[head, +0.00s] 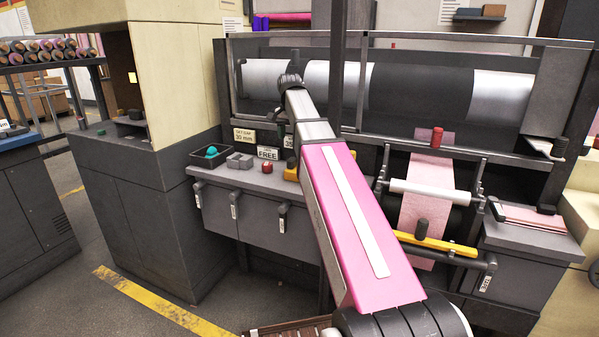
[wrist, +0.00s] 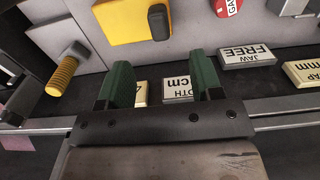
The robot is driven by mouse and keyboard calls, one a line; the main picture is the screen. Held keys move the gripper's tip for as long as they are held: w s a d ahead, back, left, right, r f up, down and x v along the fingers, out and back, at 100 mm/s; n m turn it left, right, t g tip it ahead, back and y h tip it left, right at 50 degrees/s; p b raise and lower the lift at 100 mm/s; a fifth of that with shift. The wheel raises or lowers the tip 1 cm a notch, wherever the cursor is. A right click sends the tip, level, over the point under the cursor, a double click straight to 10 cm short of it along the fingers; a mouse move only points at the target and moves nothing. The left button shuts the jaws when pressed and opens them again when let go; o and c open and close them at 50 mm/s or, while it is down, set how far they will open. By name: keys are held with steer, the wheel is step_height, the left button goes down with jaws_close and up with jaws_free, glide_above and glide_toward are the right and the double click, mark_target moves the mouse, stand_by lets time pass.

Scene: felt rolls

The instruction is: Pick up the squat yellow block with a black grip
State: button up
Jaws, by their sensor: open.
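The squat yellow block (wrist: 122,24) lies on a grey surface at the top of the wrist view, cut off by the upper edge. Its black grip (wrist: 158,22) stands on its right part. In the head view a small part of the yellow block (head: 290,170) shows just left of my pink arm, which hides the rest. My gripper (wrist: 163,82) has two green fingers spread wide with nothing between them. In the wrist view the block lies beyond the fingertips, apart from them and mostly toward the left finger.
White label plates, one reading JAW FREE (wrist: 249,54), stand near the fingers. A yellow ribbed handle (wrist: 63,75) is at the left. In the head view, a black tray (head: 212,154), grey blocks (head: 240,160) and a red knob (head: 267,168) share the counter. A yellow bar (head: 437,243) lies right of my arm.

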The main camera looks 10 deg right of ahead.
mark_target(292, 158)
steer(key=f, duration=1)
steer(key=shift+w+d, duration=0.1)
steer(key=shift+d, duration=0.15)
jaws_close()
